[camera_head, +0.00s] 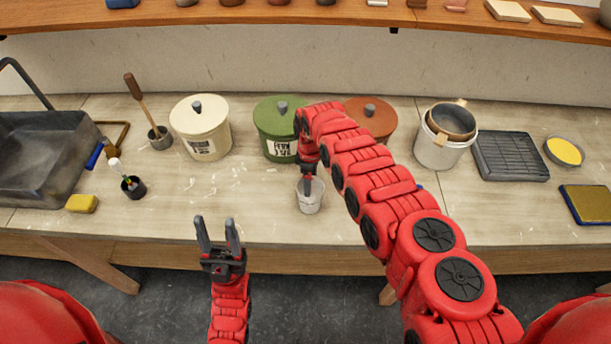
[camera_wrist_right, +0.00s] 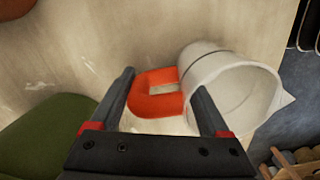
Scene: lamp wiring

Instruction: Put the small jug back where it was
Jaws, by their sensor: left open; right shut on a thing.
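The small jug (camera_head: 310,200) is white-grey and stands out near the front edge of the worktable, in front of the green canister. In the right wrist view the jug (camera_wrist_right: 235,90) shows its open rim, spout and orange handle (camera_wrist_right: 153,92). My right gripper (camera_head: 308,178) reaches down at the jug. In the wrist view its fingers (camera_wrist_right: 164,82) are on either side of the handle, shut on it. I cannot tell whether the jug touches the tabletop. My left gripper (camera_head: 218,232) is open and empty, in front of the table edge.
Cream (camera_head: 200,128), green (camera_head: 276,127) and brown (camera_head: 371,118) lidded canisters line the back. A grey basin (camera_head: 45,160), yellow sponge (camera_head: 81,203) and brush pot (camera_head: 133,188) are left. A white bucket (camera_head: 440,150), dark tray (camera_head: 510,157) and yellow dish (camera_head: 564,151) are right. The front middle-left tabletop is clear.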

